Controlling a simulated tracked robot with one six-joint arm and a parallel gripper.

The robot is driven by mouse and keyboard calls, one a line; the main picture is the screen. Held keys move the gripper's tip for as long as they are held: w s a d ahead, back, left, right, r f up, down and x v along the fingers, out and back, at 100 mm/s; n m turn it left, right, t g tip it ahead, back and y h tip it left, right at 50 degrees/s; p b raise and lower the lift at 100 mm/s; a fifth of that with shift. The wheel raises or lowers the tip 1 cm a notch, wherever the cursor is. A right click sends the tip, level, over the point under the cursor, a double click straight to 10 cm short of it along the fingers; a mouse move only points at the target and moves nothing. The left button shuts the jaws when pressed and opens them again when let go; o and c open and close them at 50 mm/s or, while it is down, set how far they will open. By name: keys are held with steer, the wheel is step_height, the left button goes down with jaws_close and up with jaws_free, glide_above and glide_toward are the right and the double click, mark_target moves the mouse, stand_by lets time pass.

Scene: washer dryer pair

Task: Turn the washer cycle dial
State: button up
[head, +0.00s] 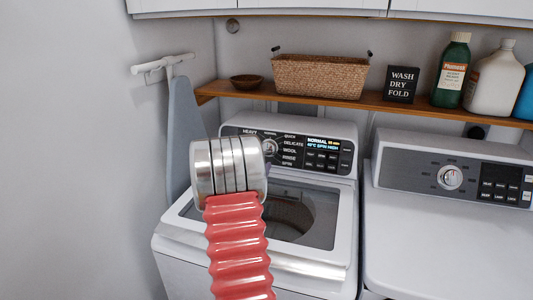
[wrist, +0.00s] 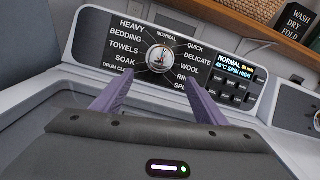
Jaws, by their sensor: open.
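The washer cycle dial (wrist: 160,57) is a round silver knob on the washer's dark control panel, ringed by cycle names such as HEAVY, NORMAL and WOOL. It also shows in the head view (head: 269,147), close beside my silver wrist. My gripper (wrist: 157,82) is open and empty in the wrist view. Its two purple fingers point toward the panel, one on each side below the dial, and I see no contact. In the head view my wrist hides most of the gripper. The washer display (wrist: 234,72) reads NORMAL, 40°C, SPIN HIGH.
The washer (head: 330,270) has a glass lid below the panel. A dryer (head: 450,245) with its own dial (head: 450,177) stands to the right. A wooden shelf (head: 410,104) above holds a wicker basket (head: 320,77), a sign and bottles. An ironing board (head: 182,130) leans at the left wall.

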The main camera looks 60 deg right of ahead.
mark_target(267, 151)
steer(key=shift+d, duration=0.15)
steer(key=shift+w+d, duration=0.35)
steer(key=shift+d, duration=1.9)
steer(key=shift+w+d, duration=0.35)
steer(key=shift+d, duration=1.85)
steer(key=shift+w+d, duration=0.35)
steer(key=shift+d, duration=1.9)
steer(key=c, duration=1)
steer(key=shift+c, duration=0.2)
